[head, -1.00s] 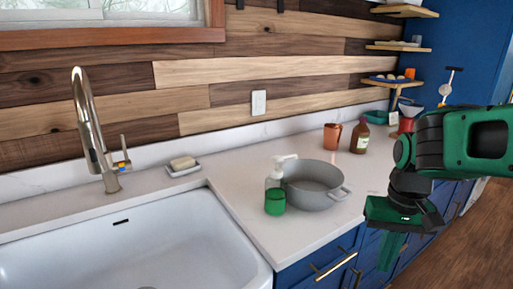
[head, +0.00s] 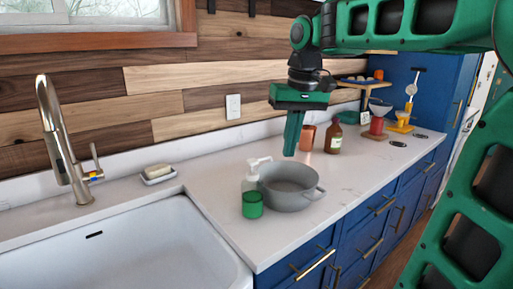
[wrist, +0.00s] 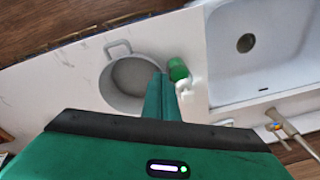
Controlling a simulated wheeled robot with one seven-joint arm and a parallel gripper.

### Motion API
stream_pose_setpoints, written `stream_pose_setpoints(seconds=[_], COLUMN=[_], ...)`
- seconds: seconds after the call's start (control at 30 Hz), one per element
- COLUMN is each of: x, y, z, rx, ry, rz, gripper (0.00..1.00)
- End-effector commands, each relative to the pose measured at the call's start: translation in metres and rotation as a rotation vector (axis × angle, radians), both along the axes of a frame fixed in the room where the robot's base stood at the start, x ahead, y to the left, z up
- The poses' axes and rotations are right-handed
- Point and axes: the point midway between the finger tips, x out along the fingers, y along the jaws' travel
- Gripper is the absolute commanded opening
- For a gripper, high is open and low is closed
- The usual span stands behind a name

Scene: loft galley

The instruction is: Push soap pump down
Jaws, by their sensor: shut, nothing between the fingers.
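The soap pump (head: 251,179) is a white, translucent bottle with a white pump head at its top. It stands upright on the counter behind a green cup (head: 252,205) and left of a grey pot (head: 287,187). My gripper (head: 290,153) is shut and empty, pointing down above the back of the pot, higher than the pump head and to its right. In the wrist view my shut fingers (wrist: 162,80) reach over the pot (wrist: 128,78). The green cup (wrist: 177,69) is just right of them, and a white part of the soap pump (wrist: 184,87) shows beside it.
The white sink (head: 120,245) with its tall faucet (head: 60,140) is at left. A soap dish (head: 158,174) sits near the sink's back corner. A copper cup (head: 306,138) and a brown bottle (head: 333,138) stand farther back. The counter front right of the pot is clear.

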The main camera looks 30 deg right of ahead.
Motion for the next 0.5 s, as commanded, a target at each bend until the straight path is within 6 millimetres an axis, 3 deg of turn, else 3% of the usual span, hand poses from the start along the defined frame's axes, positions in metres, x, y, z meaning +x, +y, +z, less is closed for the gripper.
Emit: stream_pose_setpoints(seconds=[0.03, 0.2, 0.33, 0.5], x=[0.022, 0.066, 0.084, 0.092], y=[0.008, 0.034, 0.045, 0.05], z=[0.019, 0.068, 0.088, 0.099], rx=[-0.009, -0.044, -0.068, -0.082], ry=[-0.013, -0.045, -0.063, -0.072], rz=[0.048, 0.181, 0.242, 0.272], gripper=[0.0, 0.0, 0.0, 0.0])
